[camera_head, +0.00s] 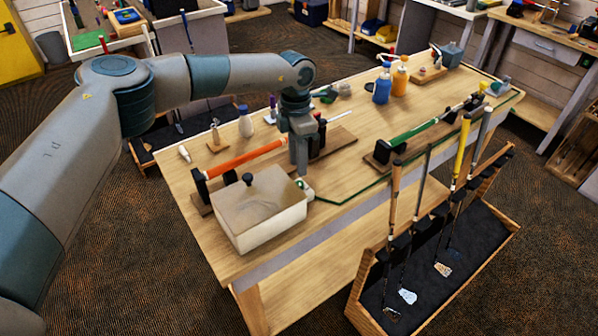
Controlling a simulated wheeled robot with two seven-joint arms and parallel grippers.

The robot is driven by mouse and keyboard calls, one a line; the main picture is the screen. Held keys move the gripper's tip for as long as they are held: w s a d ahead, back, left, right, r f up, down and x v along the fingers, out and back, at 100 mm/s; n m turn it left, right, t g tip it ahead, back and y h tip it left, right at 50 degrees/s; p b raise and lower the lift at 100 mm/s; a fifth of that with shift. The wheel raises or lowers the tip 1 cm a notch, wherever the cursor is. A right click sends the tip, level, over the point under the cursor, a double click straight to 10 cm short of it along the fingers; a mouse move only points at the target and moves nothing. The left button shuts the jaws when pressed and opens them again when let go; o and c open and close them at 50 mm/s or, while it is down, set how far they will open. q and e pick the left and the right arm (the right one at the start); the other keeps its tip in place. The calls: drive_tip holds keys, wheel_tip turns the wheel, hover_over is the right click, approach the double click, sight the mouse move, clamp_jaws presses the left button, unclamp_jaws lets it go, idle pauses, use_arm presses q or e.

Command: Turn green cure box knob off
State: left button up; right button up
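A cream box with a brown top (262,218) sits at the near left corner of the workbench and looks like the cure box. A black knob (248,179) stands at the back of its top. A small pale and green piece (306,190) shows at the box's right corner; it may be the green knob, but it is too small to tell its setting. My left gripper (300,170) points down just behind and above that piece. Its fingers look close together, but I cannot tell whether they are open or shut, or touching it. My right gripper is not in view.
An orange-gripped club (245,158) lies in a holder behind the box, close to my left gripper. A green-gripped club (425,130) lies further right. Blue and orange bottles (382,88) stand at the back. A rack of clubs (440,265) stands in front. The bench's middle is fairly clear.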

sight(299, 183)
use_arm(q)
drive_tip(key=f+p, duration=0.2)
drive_tip(key=f, duration=0.3)
drive_tip(key=shift+s, duration=0.2)
drive_tip(key=shift+f, duration=0.65)
clamp_jaws()
